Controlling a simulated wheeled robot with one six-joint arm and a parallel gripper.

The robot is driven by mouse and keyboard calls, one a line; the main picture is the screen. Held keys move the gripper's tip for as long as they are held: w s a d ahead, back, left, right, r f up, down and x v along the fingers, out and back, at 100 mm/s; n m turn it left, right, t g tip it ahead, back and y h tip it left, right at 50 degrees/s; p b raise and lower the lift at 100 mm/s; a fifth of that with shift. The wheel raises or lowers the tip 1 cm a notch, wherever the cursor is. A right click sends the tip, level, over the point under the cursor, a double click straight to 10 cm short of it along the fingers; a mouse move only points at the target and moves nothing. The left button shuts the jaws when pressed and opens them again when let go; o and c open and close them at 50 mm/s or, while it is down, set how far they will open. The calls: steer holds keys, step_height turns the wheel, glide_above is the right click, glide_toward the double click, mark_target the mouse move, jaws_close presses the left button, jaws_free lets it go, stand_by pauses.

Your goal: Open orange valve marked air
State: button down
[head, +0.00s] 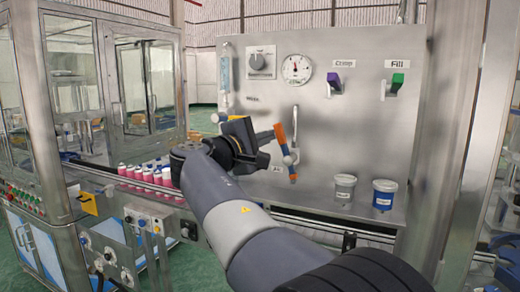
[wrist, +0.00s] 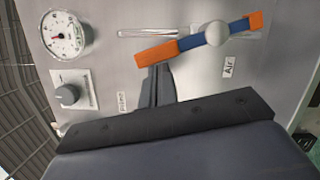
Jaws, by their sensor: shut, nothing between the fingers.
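The air valve handle, orange at both ends and blue in the middle, is on the steel panel; its upper orange end (head: 280,134) shows in the head view. In the wrist view the handle (wrist: 190,43) lies slantwise across a pale pipe, with a round silver hub (wrist: 216,34) at its middle. The "Air" label (wrist: 229,67) is beside it. My gripper (head: 268,136) is beside the upper end in the head view. In the wrist view my gripper (wrist: 160,70) is shut and empty, its tips by the handle's near orange end. I cannot tell whether they touch.
A gauge (head: 296,69), a grey knob (head: 261,62), a purple switch (head: 335,82) and a green switch (head: 396,82) are on the panel. Pink cans (head: 150,174) line the conveyor at left.

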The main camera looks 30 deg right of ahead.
steer(key=shift+s+d+r+m+y+b, duration=0.2)
steer(key=shift+s+d+r+m+b, duration=0.15)
steer(key=shift+m, duration=0.55)
steer(key=shift+s+d+r+m+y+b, duration=0.2)
steer(key=shift+s+m, duration=0.25)
steer(key=shift+m, duration=0.45)
steer(key=shift+d, duration=0.1)
